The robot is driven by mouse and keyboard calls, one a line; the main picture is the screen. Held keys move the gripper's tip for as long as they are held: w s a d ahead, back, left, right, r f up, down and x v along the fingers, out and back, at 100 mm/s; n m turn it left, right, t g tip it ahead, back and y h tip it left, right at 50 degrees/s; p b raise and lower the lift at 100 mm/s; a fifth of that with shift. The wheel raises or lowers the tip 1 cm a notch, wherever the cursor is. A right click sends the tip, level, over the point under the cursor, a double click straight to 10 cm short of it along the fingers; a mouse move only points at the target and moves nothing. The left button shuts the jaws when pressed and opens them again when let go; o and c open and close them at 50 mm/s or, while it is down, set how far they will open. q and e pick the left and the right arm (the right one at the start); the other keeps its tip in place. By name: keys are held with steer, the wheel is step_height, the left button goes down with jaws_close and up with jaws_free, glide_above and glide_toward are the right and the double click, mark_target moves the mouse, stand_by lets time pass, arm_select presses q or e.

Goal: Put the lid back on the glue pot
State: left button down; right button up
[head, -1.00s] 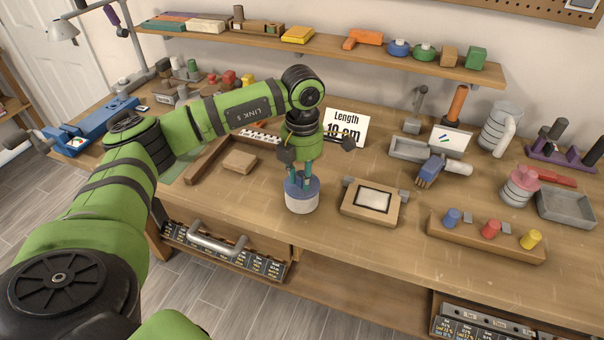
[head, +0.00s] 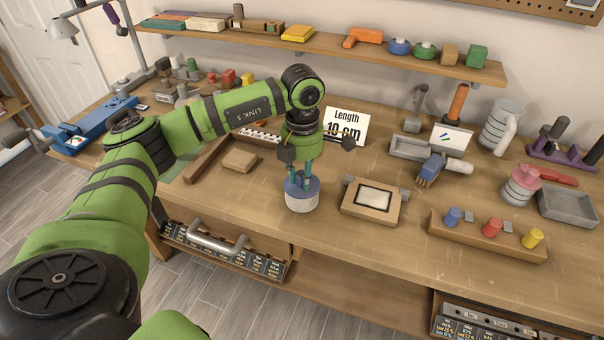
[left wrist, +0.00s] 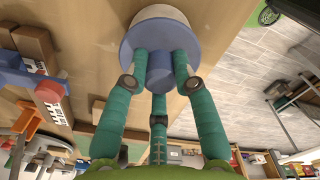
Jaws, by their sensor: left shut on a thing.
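The glue pot is a short, pale round pot (head: 301,205) standing near the front edge of the bench, left of the framed wooden board. Its blue lid (head: 311,187) rests on top of the pot and looks level; I see no clear gap between them in the head view. My left gripper (head: 301,180) points straight down from above, its teal fingers shut around the lid's blue knob. In the left wrist view the fingers close around the knob (left wrist: 160,72), with the lid's disc (left wrist: 135,42) and the pale pot (left wrist: 163,11) beyond. My right gripper is not in view.
A wooden board with a framed white panel (head: 374,197) stands close to the right of the pot. A wooden block (head: 239,161) and a "Length" card (head: 345,128) are behind it. A peg rack (head: 470,243) lies further right. The bench front edge is near.

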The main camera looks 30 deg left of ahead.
arm_select(q)
steer(key=c, duration=0.9)
jaws_free()
steer(key=o, duration=0.5)
steer(key=shift+c, duration=0.2)
steer(key=shift+r, duration=0.1)
steer(key=shift+r+p, duration=2.3)
steer(key=shift+r, duration=1.1)
